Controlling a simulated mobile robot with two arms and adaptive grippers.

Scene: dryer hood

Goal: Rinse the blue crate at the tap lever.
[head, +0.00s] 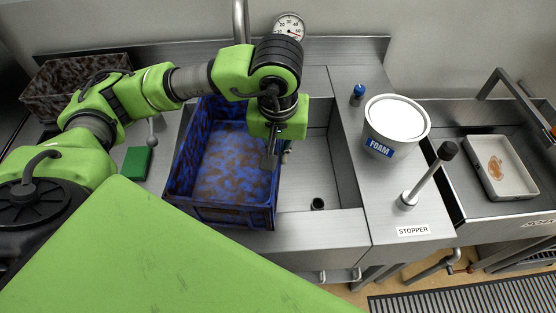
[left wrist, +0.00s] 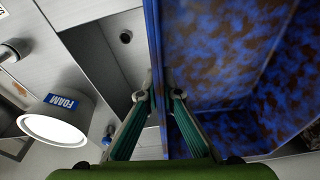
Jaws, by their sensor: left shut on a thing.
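The blue crate (head: 183,160), blotched with brown dirt inside and out, sits over the left part of the sink, its front side at the sink's front edge. My left gripper (head: 270,157) is at its right wall, fingers pointing down, shut on that wall. In the left wrist view the wall of the crate (left wrist: 215,50) runs between the two fingers (left wrist: 160,95). A small blue-topped knob (head: 358,91) stands on the deck right of the sink; I cannot tell if it is the tap lever. A metal spout (head: 240,20) rises behind my arm. My right gripper is not in view.
The sink basin (head: 308,165) right of the crate is empty, with a drain (head: 318,203). A foam tub (head: 396,122) and stopper lever (head: 430,175) stand further right. A green block (head: 137,163) lies left. A dirty brown crate (head: 60,85) sits back left.

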